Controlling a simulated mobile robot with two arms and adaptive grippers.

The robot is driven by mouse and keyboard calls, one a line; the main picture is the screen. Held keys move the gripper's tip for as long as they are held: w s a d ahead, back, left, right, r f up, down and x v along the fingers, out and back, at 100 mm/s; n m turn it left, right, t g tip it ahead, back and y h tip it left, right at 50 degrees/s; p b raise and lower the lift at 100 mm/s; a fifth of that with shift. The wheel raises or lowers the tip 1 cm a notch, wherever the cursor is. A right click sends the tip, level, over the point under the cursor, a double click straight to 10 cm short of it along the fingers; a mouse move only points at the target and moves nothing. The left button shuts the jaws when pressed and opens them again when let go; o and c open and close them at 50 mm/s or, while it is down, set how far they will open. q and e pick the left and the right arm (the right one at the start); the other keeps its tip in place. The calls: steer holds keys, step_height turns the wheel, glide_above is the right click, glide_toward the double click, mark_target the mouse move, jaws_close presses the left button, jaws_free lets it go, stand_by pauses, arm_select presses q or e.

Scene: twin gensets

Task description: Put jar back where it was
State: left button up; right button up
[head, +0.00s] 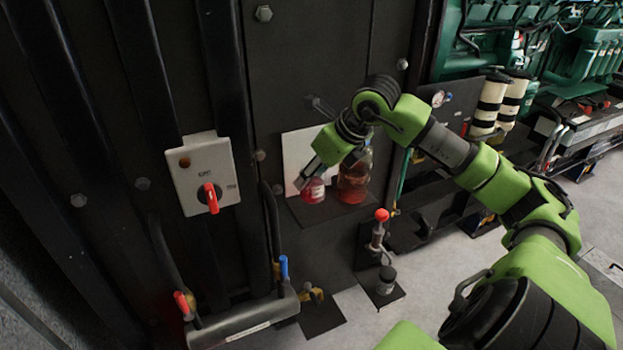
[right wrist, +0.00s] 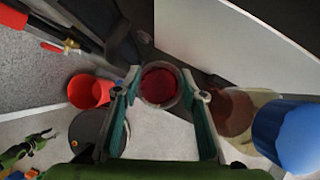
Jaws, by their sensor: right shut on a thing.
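A small jar with red contents (head: 313,191) is at the small dark shelf (head: 330,212) on the black panel. My right gripper (head: 304,180) reaches down to it from above and is shut on it. In the right wrist view the jar (right wrist: 160,86) sits between the two fingertips (right wrist: 166,88), with its round top facing the camera. I cannot tell whether its base touches the shelf. A larger glass jar with brownish-red contents (head: 353,183) stands close beside it to the right; its top is partly behind my wrist. My left gripper is not in view.
A white plate (head: 296,150) is behind the jars. A red-knobbed valve (head: 380,226) and a black round fitting (head: 386,280) stand below right. A grey switch box with red handle (head: 203,175) is at left. A blue cap (right wrist: 290,135) shows beside my fingers.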

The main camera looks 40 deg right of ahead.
mark_target(311, 187)
steer(key=shift+w+d+f, duration=0.25)
steer(key=shift+w+f, duration=0.1)
steer(key=shift+f, duration=0.05)
step_height(311, 187, down, 3)
steer(key=shift+w+r+p, duration=0.1)
steer(key=shift+w+p, duration=0.05)
steer(key=shift+p, duration=1.1)
steer(key=shift+d+f, duration=0.1)
steer(key=shift+f, duration=0.35)
steer(key=o, duration=1.3)
steer(key=shift+c, duration=0.2)
